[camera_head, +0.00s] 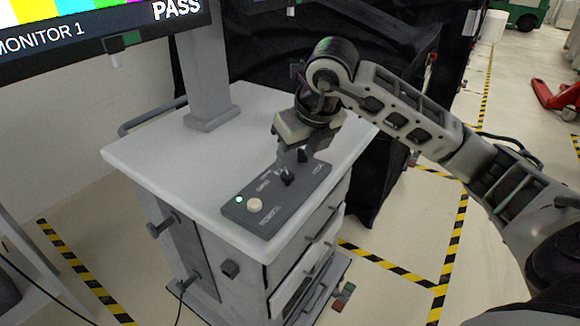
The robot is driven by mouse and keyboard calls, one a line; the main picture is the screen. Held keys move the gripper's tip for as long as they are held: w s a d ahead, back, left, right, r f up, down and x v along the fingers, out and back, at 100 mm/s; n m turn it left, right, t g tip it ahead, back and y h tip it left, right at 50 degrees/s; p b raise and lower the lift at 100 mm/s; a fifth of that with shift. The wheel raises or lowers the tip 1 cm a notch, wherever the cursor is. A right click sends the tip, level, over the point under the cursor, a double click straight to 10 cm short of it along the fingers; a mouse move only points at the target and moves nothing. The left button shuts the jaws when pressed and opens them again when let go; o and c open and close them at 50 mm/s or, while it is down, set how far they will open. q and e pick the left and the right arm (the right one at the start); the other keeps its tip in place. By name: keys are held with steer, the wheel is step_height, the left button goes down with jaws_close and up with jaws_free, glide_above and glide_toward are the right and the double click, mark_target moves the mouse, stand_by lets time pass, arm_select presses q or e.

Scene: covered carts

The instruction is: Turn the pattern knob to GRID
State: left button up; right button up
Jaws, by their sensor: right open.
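A dark grey control panel (268,213) lies on the top of the light grey cart (175,160). It carries a round white button (254,204), a lit green lamp (239,199) and a black knob (287,176) near its middle. The panel's lettering is too small to read, so I cannot tell which setting the knob points to. My right gripper (292,149) is open above the panel's far end, just beyond the black knob. It partly hides that end, and I cannot tell whether it touches anything there. My left gripper is out of view.
A monitor (100,40) on a grey post (205,70) shows colour bars, "PASS" and "MONITOR 1". Black covered carts (385,50) stand behind. A red pallet jack (555,98) is at the right. Handles and drawers stick out from the cart's front.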

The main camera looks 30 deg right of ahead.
mark_target(288, 175)
steer(key=x, duration=0.6)
steer(key=shift+w+f+p, duration=0.15)
steer(key=shift+f+p, duration=0.05)
steer(key=shift+p, duration=0.2)
steer(key=c, duration=1)
